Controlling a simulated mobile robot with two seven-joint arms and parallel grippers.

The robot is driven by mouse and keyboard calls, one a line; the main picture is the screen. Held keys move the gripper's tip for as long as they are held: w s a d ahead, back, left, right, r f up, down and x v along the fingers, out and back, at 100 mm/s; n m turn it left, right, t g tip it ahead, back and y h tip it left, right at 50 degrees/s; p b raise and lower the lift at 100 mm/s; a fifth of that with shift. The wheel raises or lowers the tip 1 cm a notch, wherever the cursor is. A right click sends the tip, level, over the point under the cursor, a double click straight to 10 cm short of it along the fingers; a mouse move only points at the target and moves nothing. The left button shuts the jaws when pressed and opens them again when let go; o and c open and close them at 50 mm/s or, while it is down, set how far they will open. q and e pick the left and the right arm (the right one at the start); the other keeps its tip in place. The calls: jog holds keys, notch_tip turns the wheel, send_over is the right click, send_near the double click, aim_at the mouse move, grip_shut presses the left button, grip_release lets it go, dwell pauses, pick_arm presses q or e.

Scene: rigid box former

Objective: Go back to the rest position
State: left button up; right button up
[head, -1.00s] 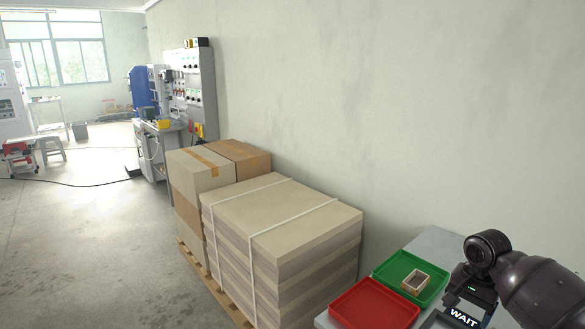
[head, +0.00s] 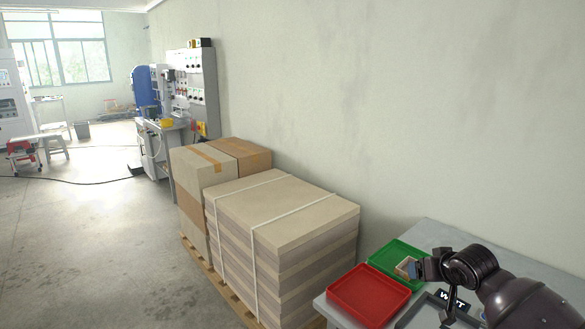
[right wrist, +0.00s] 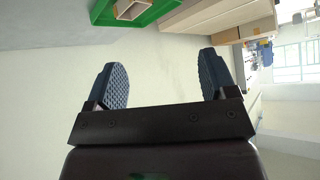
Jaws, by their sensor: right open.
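My right arm comes in at the lower right of the head view. Its gripper (head: 425,267) is at the green tray, beside a small open box. In the right wrist view the two dark textured fingers of the right gripper (right wrist: 165,80) stand wide apart with nothing between them. The small box (head: 404,267) has light walls and sits in the green tray (head: 383,255), partly hidden by the gripper. The box (right wrist: 130,8) and the green tray (right wrist: 155,12) also show at the top of the wrist view. My left gripper is not in view.
A red tray (head: 368,294) lies in front of the green tray on a grey table (head: 440,235). A dark frame with a partly covered "WAIT" sign (head: 450,301) is under my arm. Strapped board stacks (head: 285,215) and cartons (head: 200,172) stand on a pallet. Floor at left is open.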

jog(key=s+a+f+n+t+y, duration=0.1)
jog(key=s+a+f+n+t, duration=0.2)
jog(key=s, duration=0.4)
jog(key=s+a+f+n+t+y, duration=0.1)
jog(key=s+a+f+n+t, duration=0.1)
jog(key=s+a+f, duration=0.3)
jog(key=s+d+f+m+g+h, duration=0.1)
jog(key=s+f+m, duration=0.1)
jog(key=s+f, duration=0.4)
jog(key=s+d+f+m+g+h, duration=0.1)
jog(key=s+f, duration=0.6)
jog(key=s, duration=1)
jog(key=shift+s+d+m+g+h, duration=0.15)
jog(key=shift+s+m+g+h, duration=0.15)
jog(key=shift+m+g+h, duration=0.25)
jog(key=shift+f, duration=0.1)
jog(key=shift+c, duration=0.4)
